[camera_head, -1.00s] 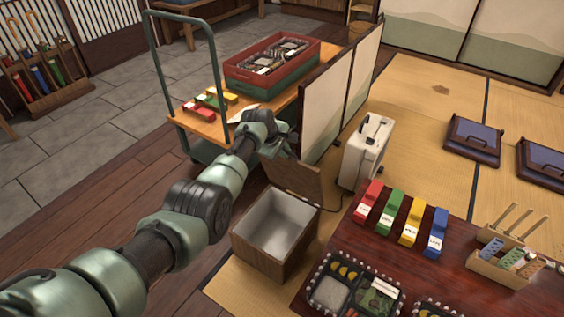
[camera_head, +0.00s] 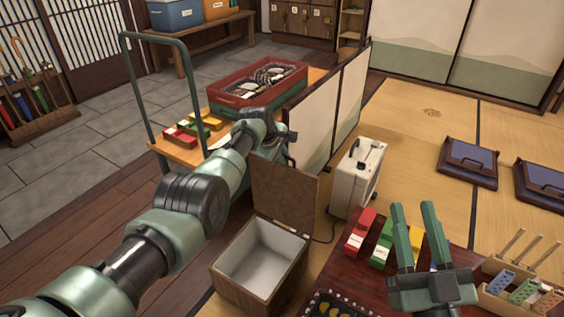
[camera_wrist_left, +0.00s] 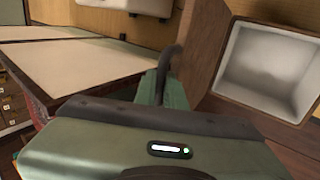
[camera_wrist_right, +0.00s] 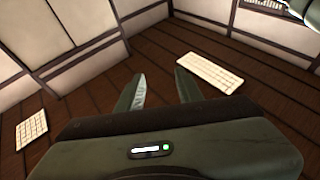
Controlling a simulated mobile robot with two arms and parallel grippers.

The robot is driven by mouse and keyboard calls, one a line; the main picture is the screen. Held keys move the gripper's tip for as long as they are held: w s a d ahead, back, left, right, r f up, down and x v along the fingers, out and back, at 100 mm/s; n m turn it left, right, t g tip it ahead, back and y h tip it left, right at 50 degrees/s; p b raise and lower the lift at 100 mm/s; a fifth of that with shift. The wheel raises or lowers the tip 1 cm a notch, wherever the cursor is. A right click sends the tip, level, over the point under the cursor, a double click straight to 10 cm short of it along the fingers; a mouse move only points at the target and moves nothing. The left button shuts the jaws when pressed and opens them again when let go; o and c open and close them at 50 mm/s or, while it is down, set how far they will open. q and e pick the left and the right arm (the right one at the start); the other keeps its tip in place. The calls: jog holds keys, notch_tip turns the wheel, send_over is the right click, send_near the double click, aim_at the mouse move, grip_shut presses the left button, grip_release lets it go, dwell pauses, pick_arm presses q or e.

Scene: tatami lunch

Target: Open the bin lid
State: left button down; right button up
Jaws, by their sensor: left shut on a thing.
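The bin (camera_head: 240,288) is a brown wooden box with a pale, empty inside. Its wooden lid (camera_head: 285,195) stands raised, roughly upright, at the far side of the opening. My left gripper (camera_head: 284,152) is at the lid's upper edge. In the left wrist view, its fingers (camera_wrist_left: 170,92) are shut on the dark curved lid handle (camera_wrist_left: 168,62), and the open bin (camera_wrist_left: 268,65) shows to the right. Part of the grip is hidden by the hand. My right gripper (camera_head: 418,235) is open and empty above the dark table; its parted fingers also show in the right wrist view (camera_wrist_right: 158,92).
A white appliance (camera_head: 355,178) and a folding screen (camera_head: 325,115) stand close behind the lid. A trolley (camera_head: 180,153) with a red crate (camera_head: 258,82) is beyond my left arm. The dark table (camera_head: 320,275) is right of the bin.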

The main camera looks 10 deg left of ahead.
pick_arm(q)
jog(key=shift+w+d+f, duration=0.25)
jog(key=shift+w, duration=0.1)
pick_arm(e)
jog(key=shift+s+d+r+t+y, duration=0.1)
jog(key=shift+s+r+t, duration=0.1)
jog(key=shift+r+t, duration=0.3)
jog(key=shift+s+r+t+y, duration=0.1)
jog(key=shift+s+r+t, duration=0.2)
jog(key=shift+r, duration=0.35)
jog(key=shift+s+d+r+t+y, duration=0.1)
jog(key=shift+s+r+t, duration=0.05)
jog(key=shift+r+t, duration=0.35)
